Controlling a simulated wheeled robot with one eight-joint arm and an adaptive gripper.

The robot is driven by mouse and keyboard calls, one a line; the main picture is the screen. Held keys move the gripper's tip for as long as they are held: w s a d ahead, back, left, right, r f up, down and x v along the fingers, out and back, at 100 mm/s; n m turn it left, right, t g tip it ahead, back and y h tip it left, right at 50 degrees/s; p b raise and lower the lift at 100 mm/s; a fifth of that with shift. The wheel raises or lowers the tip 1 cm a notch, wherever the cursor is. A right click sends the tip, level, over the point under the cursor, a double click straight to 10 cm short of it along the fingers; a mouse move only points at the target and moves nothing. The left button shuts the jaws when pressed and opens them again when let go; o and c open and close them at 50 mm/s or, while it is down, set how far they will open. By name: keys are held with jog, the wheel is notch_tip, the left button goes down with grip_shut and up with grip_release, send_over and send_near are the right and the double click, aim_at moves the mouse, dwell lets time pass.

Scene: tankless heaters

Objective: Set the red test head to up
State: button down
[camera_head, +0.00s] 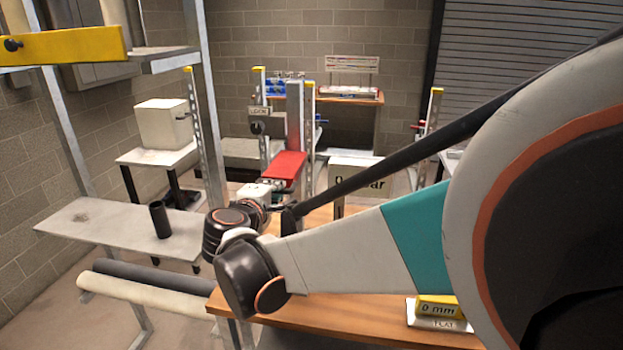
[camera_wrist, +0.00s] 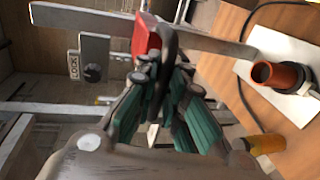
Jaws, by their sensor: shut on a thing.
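The red test head (camera_head: 285,167) is a flat red plate by a grey upright post in the head view. It extends toward me, low and near level rather than upright. In the wrist view its red body (camera_wrist: 146,36) shows at the top centre, with a black curved handle (camera_wrist: 169,42) beside it. My gripper (camera_wrist: 158,70) has its fingertips closed in at the handle and red body, and appears shut on the handle. The exact contact is partly hidden by the fingers. In the head view my gripper (camera_head: 262,192) is at the plate's near end, small and partly hidden.
A grey plate labelled LOCK (camera_head: 258,112) with a dark knob stands behind the red head. A wooden bench (camera_head: 330,315) lies below my arm. A black cylinder (camera_head: 160,219) stands on a shelf at left.

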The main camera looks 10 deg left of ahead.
jog(key=shift+r, duration=0.6)
jog(key=c, duration=1.7)
grip_release()
jog(key=shift+s, duration=0.2)
jog(key=shift+o, duration=0.2)
jog(key=shift+w, duration=0.1)
jog(key=shift+f, duration=0.15)
